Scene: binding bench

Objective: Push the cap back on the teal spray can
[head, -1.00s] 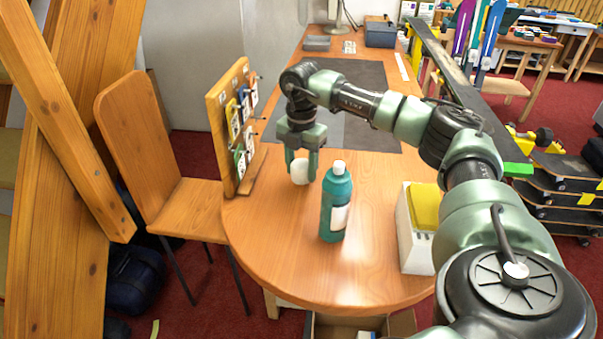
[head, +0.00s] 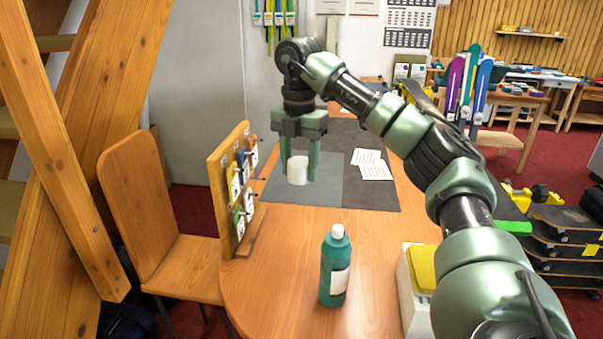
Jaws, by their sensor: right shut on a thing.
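The teal spray can (head: 334,272) stands upright on the wooden table, with a white label on its side and a small white top piece. The white cap (head: 298,170) is held between the fingers of my right gripper (head: 299,162). The gripper points down and holds the cap in the air, higher than the can and to its left in the picture, apart from it. My left gripper is not in view.
A wooden board with hanging tags (head: 231,190) stands at the table's left edge, close to the gripper. A white box with a yellow top (head: 421,268) is right of the can. A dark mat (head: 338,190) and paper sheets (head: 372,165) lie farther back. A chair (head: 150,205) stands at left.

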